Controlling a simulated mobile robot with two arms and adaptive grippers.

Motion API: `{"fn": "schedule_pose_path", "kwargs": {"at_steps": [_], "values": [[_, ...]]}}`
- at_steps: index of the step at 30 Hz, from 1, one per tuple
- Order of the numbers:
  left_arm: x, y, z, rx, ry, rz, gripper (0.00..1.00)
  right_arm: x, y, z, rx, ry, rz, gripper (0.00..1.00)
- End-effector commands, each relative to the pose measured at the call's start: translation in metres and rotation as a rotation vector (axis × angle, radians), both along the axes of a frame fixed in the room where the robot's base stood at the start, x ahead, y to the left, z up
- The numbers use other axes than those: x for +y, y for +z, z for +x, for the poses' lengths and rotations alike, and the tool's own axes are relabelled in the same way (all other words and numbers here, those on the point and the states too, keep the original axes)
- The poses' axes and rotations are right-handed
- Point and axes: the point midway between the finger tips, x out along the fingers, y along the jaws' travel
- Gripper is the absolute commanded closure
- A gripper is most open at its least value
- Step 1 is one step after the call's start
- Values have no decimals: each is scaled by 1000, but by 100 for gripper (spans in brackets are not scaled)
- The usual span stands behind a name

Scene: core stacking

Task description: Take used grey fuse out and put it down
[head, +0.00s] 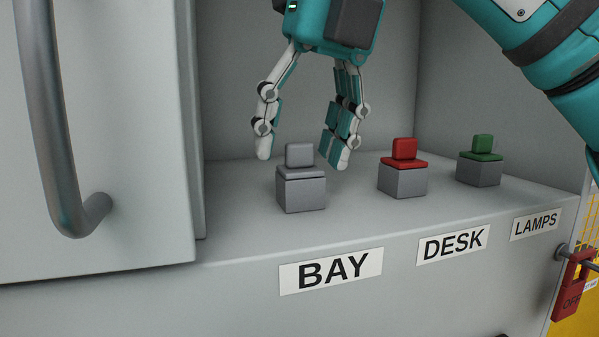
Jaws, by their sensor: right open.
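The grey fuse (299,155) sits upright on a grey block (301,194) above the BAY label, at the left of the ledge. My right gripper (302,155) points down from above, its fingers spread open. One finger is to the left of the grey fuse and the other to its right. I see gaps between the fingers and the fuse, and nothing is held. My left gripper is not in the view.
A red fuse (404,149) sits above the DESK label (453,244) and a green fuse (482,145) above LAMPS. The cabinet door (120,170) with its handle (50,120) stands at the left. A red padlock (573,287) hangs at the right edge. Bare ledge lies left of the grey fuse.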

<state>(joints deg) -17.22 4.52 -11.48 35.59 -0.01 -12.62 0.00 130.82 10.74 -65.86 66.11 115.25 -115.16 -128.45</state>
Motion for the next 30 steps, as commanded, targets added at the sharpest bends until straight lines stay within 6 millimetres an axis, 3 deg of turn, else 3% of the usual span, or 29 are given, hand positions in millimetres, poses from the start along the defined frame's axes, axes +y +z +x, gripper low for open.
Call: {"fn": "schedule_pose_path", "kwargs": {"at_steps": [2,15,30], "values": [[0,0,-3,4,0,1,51,0,0,0,0,0,0,45],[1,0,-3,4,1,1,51,0,0,0,1,0,0,100],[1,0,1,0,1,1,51,0,12,0,0,-1,-2,100]]}}
